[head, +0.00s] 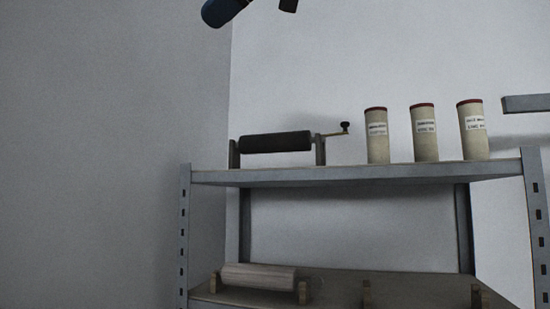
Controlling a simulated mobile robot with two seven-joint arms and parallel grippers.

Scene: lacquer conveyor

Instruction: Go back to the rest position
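Neither of my grippers can be made out in the head view. Dark blue and black parts (224,10) cut in at the top edge, left of centre, and I cannot tell what they belong to. They are in the air, apart from the shelf and everything on it.
A grey metal shelf rack (360,175) stands ahead. Its top board holds a dark roller with a crank (275,142) and three cream canisters with red lids (424,135). A pale roller (258,277) rests on the lower board, whose right part has empty wooden supports. A grey bar (527,103) is at right.

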